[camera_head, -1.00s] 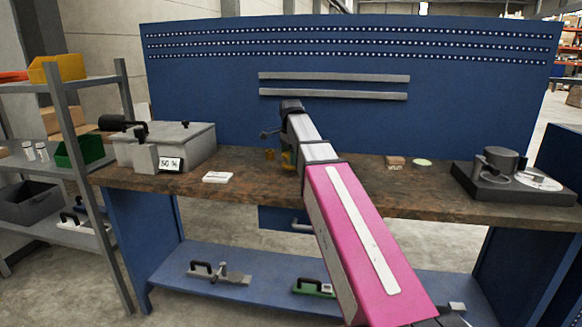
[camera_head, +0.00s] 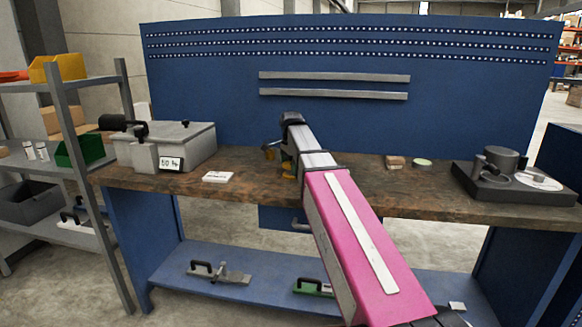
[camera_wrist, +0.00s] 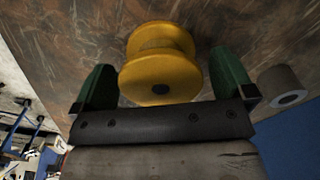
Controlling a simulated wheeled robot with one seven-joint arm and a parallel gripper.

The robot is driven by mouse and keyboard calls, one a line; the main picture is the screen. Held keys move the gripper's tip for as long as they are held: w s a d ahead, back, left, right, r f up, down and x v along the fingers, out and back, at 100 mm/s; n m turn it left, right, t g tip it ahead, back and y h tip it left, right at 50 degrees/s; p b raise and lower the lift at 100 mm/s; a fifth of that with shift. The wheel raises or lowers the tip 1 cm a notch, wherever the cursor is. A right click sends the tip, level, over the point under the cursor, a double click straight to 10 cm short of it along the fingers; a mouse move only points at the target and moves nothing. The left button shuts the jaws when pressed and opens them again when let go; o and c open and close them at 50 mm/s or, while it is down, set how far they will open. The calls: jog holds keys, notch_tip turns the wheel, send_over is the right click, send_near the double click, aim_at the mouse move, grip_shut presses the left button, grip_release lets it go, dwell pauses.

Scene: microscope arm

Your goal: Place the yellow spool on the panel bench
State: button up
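The yellow spool (camera_wrist: 160,75) is in the middle of the wrist view, one round end with a dark centre hole facing the camera. My gripper (camera_wrist: 162,60) has its two green fingers on either side of the spool, with a narrow gap at the right finger and little or none at the left. The fingers look open around it. The brown panel bench (camera_wrist: 60,35) lies behind the spool; whether the spool touches it is hard to tell. In the head view the spool (camera_head: 289,167) is a small yellow patch under my gripper, mostly hidden by my arm.
A grey hollow cylinder (camera_wrist: 281,86) is close to the right finger. On the bench in the head view are a grey lidded box (camera_head: 190,143), a white label block (camera_head: 217,176), a small brown block (camera_head: 395,162) and a dark instrument base (camera_head: 510,190). The blue panel (camera_head: 470,100) rises behind.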

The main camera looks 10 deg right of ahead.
jog(key=shift+r, duration=0.1)
notch_tip(320, 180, up, 12)
dwell(0.6)
